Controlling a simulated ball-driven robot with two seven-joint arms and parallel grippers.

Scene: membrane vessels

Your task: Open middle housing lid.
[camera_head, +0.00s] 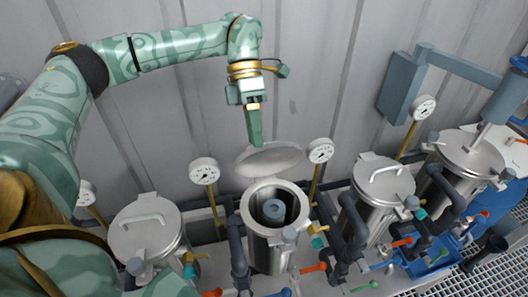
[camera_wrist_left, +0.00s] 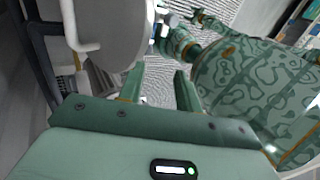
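The second housing (camera_head: 265,254) from the left in the head view stands open, with a grey insert (camera_head: 273,209) showing inside. Its round lid (camera_head: 268,161) is swung up and tilted back at its rear edge, towards the wall. My left gripper (camera_head: 254,138) hangs just above and behind this lid, pointing down; whether it touches the lid is unclear. In the left wrist view its two green fingers (camera_wrist_left: 160,76) are spread with nothing between them. A metal lid with a handle (camera_wrist_left: 76,25) shows at upper left there. I do not see my right gripper.
Closed lids with handles sit on the left housing (camera_head: 144,228), the third housing (camera_head: 383,178) and the far right housing (camera_head: 470,152). Gauges (camera_head: 204,171) (camera_head: 321,150) on brass stems flank the open housing. Pipes and coloured valve handles crowd the front. A corrugated wall (camera_head: 310,70) stands behind.

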